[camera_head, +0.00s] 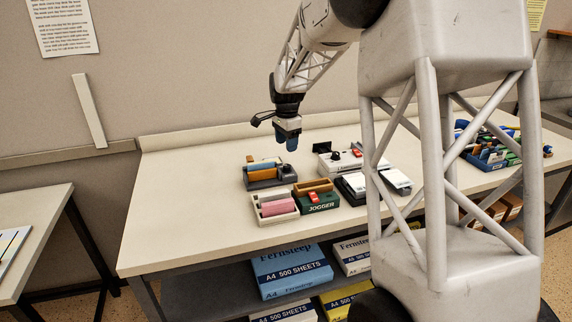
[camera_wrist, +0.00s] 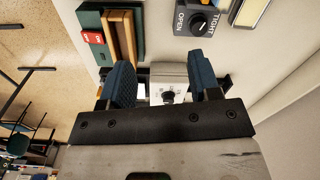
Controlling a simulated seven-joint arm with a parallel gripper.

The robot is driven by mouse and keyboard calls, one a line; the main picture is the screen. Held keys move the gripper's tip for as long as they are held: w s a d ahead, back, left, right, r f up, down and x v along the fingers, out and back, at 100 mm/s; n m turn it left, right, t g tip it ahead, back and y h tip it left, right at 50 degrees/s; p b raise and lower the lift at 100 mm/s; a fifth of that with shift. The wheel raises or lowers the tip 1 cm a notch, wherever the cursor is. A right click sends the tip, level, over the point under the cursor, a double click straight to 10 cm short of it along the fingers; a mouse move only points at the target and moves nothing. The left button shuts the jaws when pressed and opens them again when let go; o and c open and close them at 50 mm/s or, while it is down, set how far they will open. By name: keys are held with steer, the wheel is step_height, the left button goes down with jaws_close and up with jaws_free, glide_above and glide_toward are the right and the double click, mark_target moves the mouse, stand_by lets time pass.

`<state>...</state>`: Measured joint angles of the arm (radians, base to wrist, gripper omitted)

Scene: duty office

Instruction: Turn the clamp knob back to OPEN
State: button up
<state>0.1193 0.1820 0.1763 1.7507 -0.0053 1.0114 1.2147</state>
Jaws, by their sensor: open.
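The clamp knob (camera_wrist: 198,23) is a round black dial on a dark grey panel (camera_wrist: 178,28) marked OPEN and TIGHT, at the top of the wrist view. It has a pale pointer that seems to lean toward TIGHT, but it is small. The panel appears to belong to the grey device (camera_head: 286,174) with blue and orange slabs in the head view. The knob itself is too small to make out there. My gripper (camera_head: 286,140) hangs above the back of this device, apart from it. In the wrist view my gripper (camera_wrist: 163,82) is open and empty, with the knob beyond its fingertips.
The green JOGGER box (camera_head: 318,202) with a red switch stands in front right of the device. A white tray (camera_head: 273,215) with a pink block is beside it. A white machine (camera_head: 340,163) with a black knob stands right. The left of the table (camera_head: 190,200) is clear.

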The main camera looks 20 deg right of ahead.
steer(key=m, duration=0.2)
glide_above(287, 165)
step_height(287, 165, down, 6)
steer(key=shift+w+r, duration=0.1)
steer(key=shift+r, duration=0.1)
steer(key=shift+f, duration=3.9)
steer(key=c, duration=0.9)
